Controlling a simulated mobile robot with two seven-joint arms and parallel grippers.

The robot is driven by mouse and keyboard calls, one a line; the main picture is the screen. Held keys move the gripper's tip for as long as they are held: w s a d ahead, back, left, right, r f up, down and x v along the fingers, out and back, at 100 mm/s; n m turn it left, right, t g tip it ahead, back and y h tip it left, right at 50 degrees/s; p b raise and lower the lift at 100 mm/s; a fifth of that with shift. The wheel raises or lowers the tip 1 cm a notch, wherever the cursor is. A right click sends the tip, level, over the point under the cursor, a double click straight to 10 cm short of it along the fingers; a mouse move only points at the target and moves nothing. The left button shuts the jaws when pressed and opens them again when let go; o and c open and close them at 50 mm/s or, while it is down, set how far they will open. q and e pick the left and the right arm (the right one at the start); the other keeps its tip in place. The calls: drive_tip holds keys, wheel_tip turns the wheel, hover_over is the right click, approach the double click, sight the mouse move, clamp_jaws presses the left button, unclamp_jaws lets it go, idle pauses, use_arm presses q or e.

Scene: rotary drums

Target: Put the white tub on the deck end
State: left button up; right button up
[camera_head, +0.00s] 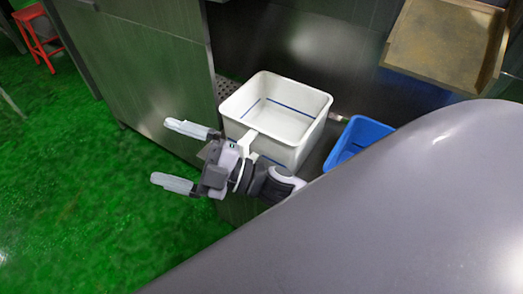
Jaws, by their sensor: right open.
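The white tub (290,151) is an open, square-mouthed tub with blue lines on its inner walls. It stands upright and looks empty, on a dark metal surface between steel panels. My right gripper (162,151) is open, with two pale fingers pointing left, away from the tub. Nothing is between its fingers. Its wrist passes in front of the tub's lower left side and hides part of it; I cannot tell whether they touch. A dark perforated strip (228,87) shows just left of the tub; I cannot tell whether it is the deck end. My left gripper is out of view.
A blue bin (357,134) stands right of the tub, partly hidden by a large grey surface in the foreground. A tan tray (440,42) is at upper right. A steel panel (150,70) stands at left. Green floor (90,190) is open at left, with a red stool (38,38) beyond.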

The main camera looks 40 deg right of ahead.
drive_tip(key=s+d+f+m+g+h, duration=0.1)
drive_tip(key=s+d+f+m+h, duration=0.2)
drive_tip(key=f+m, duration=0.3)
drive_tip(key=s+d+f+m+g+h, duration=0.1)
drive_tip(key=s+d+f+m+h, duration=0.3)
drive_tip(key=f, duration=0.4)
drive_tip(key=s+d+f+m+g+h, duration=0.2)
drive_tip(key=s+d+f+m+h, duration=0.1)
drive_tip(key=f+m, duration=0.4)
drive_tip(key=s+h, duration=0.1)
drive_tip(key=h, duration=0.1)
drive_tip(key=shift+s+d+m+h, duration=0.25)
drive_tip(key=shift+m+h, duration=0.15)
drive_tip(key=shift+r, duration=0.15)
